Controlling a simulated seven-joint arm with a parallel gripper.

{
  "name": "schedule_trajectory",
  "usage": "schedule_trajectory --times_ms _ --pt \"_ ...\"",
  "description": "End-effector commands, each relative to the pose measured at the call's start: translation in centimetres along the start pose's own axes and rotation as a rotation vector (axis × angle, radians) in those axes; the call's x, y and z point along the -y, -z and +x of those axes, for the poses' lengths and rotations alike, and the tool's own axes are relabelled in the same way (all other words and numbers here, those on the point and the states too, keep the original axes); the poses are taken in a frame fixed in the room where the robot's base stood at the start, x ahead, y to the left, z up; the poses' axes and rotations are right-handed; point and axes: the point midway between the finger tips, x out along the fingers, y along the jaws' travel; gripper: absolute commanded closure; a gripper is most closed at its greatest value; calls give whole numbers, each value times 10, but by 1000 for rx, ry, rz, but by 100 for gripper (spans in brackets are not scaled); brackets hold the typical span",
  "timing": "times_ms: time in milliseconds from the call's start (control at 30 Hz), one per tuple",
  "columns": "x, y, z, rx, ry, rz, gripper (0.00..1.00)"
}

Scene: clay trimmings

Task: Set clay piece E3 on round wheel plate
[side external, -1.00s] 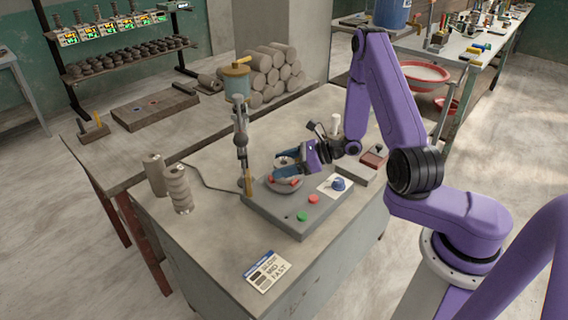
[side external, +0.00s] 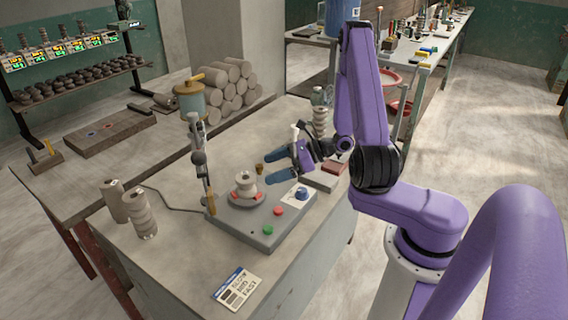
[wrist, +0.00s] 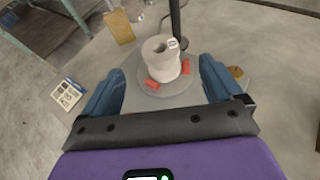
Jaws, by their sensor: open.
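A pale spool-shaped clay piece (side external: 246,182) stands upright on the round wheel plate (side external: 233,201), between red pads. In the wrist view the clay piece (wrist: 160,62) shows a hollow top and a small label too small to read, so I cannot confirm E3. The wheel plate (wrist: 133,87) shows beneath it. My gripper (side external: 272,173) is open and empty, to the right of the piece and apart from it. In the wrist view my gripper's (wrist: 162,70) blue fingers are spread wide on either side, with the piece beyond them.
An upright gauge stand (side external: 199,158) rises behind the plate. Two clay cylinders (side external: 144,221) stand at left. A speed card (side external: 237,288) lies at the front.

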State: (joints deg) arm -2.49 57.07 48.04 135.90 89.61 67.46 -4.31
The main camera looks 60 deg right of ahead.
Motion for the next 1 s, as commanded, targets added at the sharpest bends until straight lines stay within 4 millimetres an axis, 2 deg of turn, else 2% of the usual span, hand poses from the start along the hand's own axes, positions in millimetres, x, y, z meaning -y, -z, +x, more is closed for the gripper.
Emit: schedule_trajectory --times_ms 100,233,333,467,700,1000 --pt "1 0 -17 0 4 1 7" --pt "0 0 -27 0 0 1 7" --pt "-2 -2 -29 -2 -17 -12 7" --pt "-15 -13 -21 -12 -114 -87 7" --pt "-63 -40 -4 -39 -433 -346 7" --pt "-127 -56 -9 -61 -830 -699 7"
